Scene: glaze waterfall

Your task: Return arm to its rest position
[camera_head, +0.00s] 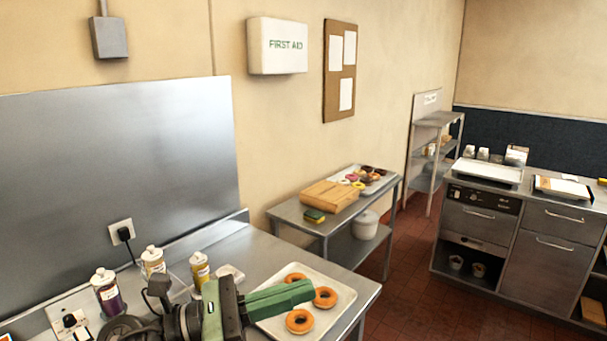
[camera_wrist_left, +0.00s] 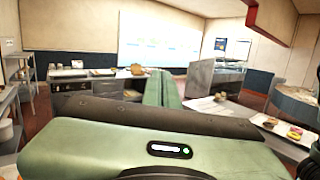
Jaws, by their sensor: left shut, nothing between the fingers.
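My left gripper (camera_head: 308,292) reaches in from the lower left of the head view. Its green fingers are together and hold nothing, above the tray of donuts (camera_head: 345,299). In the left wrist view the shut fingers (camera_wrist_left: 162,80) point out into the room. Three plain ring donuts show on the tray: one behind the fingers (camera_head: 295,279), one by the fingertips (camera_head: 325,297) and one in front (camera_head: 299,321). My gripper and arm hide part of the tray. My right gripper is in neither view.
Squeeze bottles, one purple (camera_head: 106,292), one whitish (camera_head: 153,262) and one yellow (camera_head: 199,270), stand close behind my left arm. A side table (camera_head: 290,210) holds a wooden box (camera_head: 329,197), a sponge (camera_head: 314,216) and a tray of glazed donuts (camera_head: 375,186). Red floor (camera_head: 410,275) lies open to the right.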

